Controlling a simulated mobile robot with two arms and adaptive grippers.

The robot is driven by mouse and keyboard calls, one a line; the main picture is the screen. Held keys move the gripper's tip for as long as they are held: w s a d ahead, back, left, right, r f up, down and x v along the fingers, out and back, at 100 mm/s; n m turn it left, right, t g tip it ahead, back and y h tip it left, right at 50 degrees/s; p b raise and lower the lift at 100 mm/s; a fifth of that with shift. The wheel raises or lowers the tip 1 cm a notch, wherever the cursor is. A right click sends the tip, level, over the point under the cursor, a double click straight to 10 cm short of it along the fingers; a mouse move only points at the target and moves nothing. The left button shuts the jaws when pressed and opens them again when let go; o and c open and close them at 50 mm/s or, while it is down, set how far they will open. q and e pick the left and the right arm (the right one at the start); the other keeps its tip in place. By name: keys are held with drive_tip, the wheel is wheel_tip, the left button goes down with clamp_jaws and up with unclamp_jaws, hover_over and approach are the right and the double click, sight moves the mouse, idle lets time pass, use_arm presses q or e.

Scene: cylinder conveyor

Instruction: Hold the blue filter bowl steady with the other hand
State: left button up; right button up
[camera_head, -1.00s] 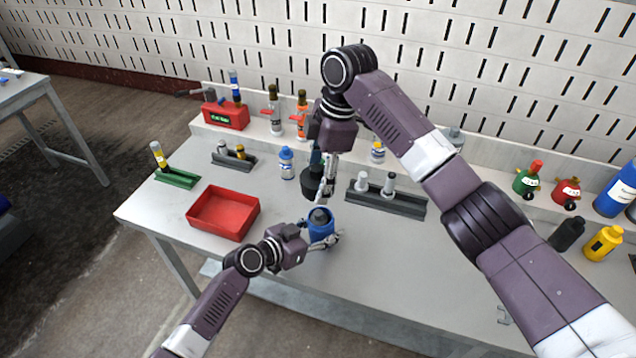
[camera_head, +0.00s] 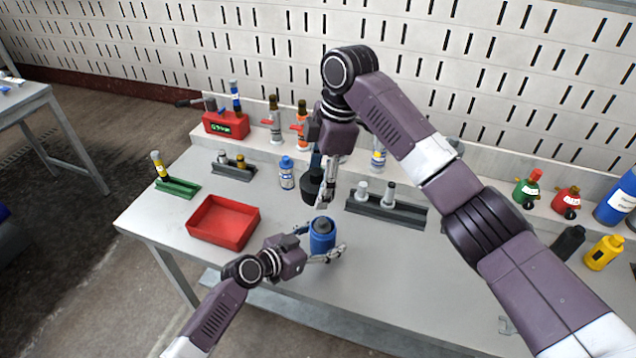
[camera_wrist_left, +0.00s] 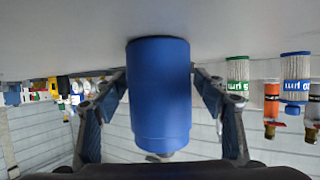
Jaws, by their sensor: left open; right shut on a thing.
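The blue filter bowl (camera_head: 321,238) is upright near the table's front edge, with a dark round top. In the left wrist view the bowl (camera_wrist_left: 158,90) fills the middle, between my open fingers. My left gripper (camera_head: 328,250) is open around the bowl, one finger to each side; contact is not clear. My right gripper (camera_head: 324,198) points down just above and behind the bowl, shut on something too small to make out.
A red tray (camera_head: 204,229) lies left of the bowl. A dark rack (camera_head: 405,214) with grey cylinders is to the right.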

sight(317, 171)
use_arm(q)
drive_tip(key=v, duration=1.1)
drive_tip(key=shift+s+a+r, duration=0.1)
drive_tip(key=shift+s, duration=0.05)
drive_tip(key=shift+s+a+r+p, duration=0.15)
drive_tip(key=shift+r+p, duration=0.15)
drive_tip(key=shift+r, duration=0.1)
use_arm(e)
drive_tip(key=shift+r, duration=0.3)
wheel_tip(317, 171, up, 5)
drive_tip(key=p, duration=0.5)
drive_tip(key=shift+f, duration=0.2)
use_arm(q)
wheel_tip(317, 171, up, 5)
drive_tip(key=shift+r, duration=0.1)
use_arm(e)
drive_tip(key=shift+f, duration=0.1)
